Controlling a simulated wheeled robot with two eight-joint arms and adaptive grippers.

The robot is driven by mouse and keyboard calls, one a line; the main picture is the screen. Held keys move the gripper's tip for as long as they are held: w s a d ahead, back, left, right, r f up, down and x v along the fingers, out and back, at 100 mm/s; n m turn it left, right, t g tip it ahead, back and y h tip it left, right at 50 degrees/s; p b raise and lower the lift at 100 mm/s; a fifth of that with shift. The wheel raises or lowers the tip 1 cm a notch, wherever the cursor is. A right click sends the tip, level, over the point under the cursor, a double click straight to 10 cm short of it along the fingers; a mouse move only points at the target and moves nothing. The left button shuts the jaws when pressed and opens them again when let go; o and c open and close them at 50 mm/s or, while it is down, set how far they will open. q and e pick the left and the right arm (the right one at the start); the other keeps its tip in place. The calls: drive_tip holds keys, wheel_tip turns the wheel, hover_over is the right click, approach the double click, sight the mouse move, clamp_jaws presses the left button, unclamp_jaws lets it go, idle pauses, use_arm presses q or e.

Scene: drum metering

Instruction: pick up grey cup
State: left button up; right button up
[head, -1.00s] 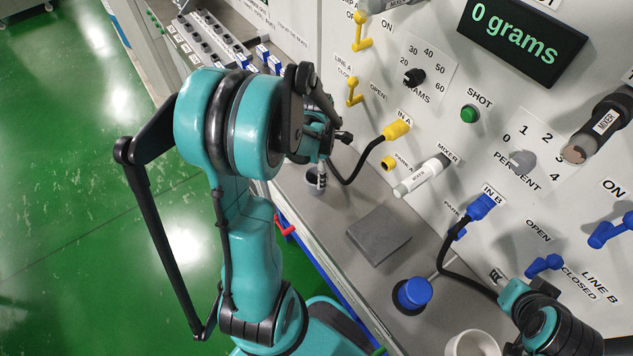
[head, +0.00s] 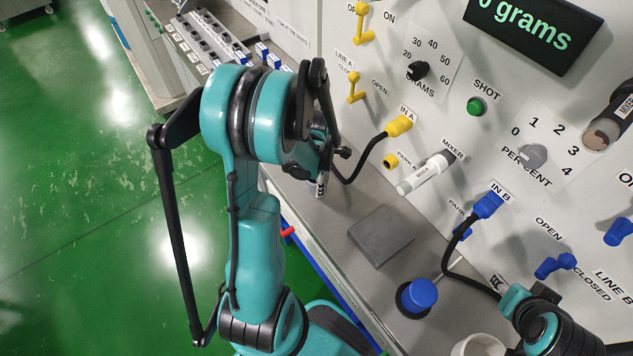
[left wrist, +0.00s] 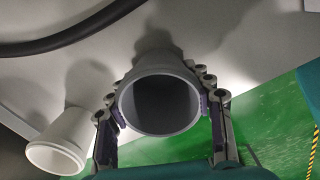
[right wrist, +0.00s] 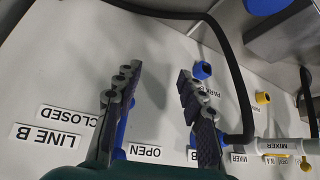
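The grey cup (left wrist: 158,104) shows in the left wrist view with its round opening facing the camera. My left gripper (left wrist: 160,85) has a finger on each side of it, and the dark pads appear to touch its wall. In the head view my left gripper (head: 322,180) is low over the counter near its front edge, and I cannot make out the cup there. Whether the cup's base still rests on the counter is unclear. My right gripper (right wrist: 158,78) is open and empty in front of the panel.
A white cup (left wrist: 58,147) is left of the grey cup; a white cup (head: 480,345) shows at the bottom of the head view. A grey plate (head: 381,236) and a blue-topped round item (head: 420,294) lie on the counter (head: 335,207). Black cables hang from the panel.

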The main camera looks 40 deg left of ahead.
use_arm(q)
drive_tip(key=shift+c, duration=0.7)
drive_tip(key=shift+r, duration=0.1)
